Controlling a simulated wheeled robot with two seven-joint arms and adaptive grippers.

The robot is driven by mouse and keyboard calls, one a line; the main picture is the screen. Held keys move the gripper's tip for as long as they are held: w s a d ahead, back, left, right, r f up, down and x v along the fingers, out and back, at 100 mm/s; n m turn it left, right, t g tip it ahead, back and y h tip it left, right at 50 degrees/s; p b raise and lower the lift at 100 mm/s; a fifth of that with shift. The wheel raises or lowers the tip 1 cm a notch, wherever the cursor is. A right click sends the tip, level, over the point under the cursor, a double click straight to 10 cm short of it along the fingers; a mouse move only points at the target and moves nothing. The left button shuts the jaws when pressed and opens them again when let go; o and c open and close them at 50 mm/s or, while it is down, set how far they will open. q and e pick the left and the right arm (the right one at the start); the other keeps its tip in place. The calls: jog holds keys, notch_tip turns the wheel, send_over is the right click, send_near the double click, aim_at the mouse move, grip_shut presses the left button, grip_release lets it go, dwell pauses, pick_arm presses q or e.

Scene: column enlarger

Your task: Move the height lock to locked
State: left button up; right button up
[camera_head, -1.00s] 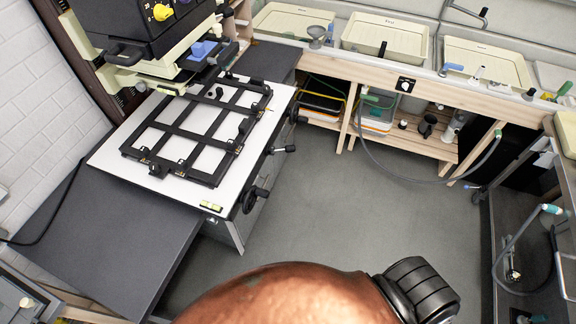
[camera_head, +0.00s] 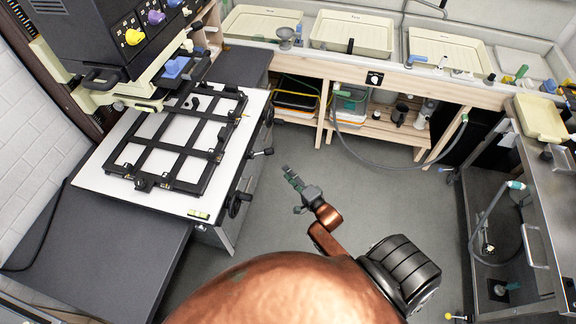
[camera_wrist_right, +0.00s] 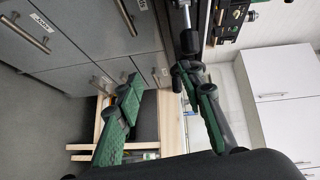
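The enlarger head (camera_head: 110,40), dark with yellow, purple and blue knobs, is at upper left in the head view, on its column (camera_head: 68,88). Black hand knobs and cranks, such as this one (camera_head: 238,203), are on the right side of its white baseboard (camera_head: 105,187). I cannot tell which part is the height lock. My right gripper (camera_head: 292,178) is over the floor, right of the baseboard and apart from it. In the right wrist view its green-padded fingers (camera_wrist_right: 160,100) are spread, with nothing held. My left gripper is not in view.
A black easel frame (camera_head: 182,150) lies on the baseboard. A dark counter (camera_head: 95,245) is at lower left. A bench with cream trays (camera_head: 352,31) runs along the back, and a metal sink unit (camera_head: 548,215) stands at right. The floor (camera_head: 345,185) between is open.

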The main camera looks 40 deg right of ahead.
jog(key=w+r+m+t+b, duration=0.1)
jog(key=w+r+b, duration=0.3)
jog(key=w, duration=0.5)
jog(key=shift+w+a+r+b, duration=0.15)
jog(key=shift+r+b, duration=0.15)
dwell(0.4)
jog(key=shift+w, duration=0.25)
jog(key=shift+c, duration=0.7)
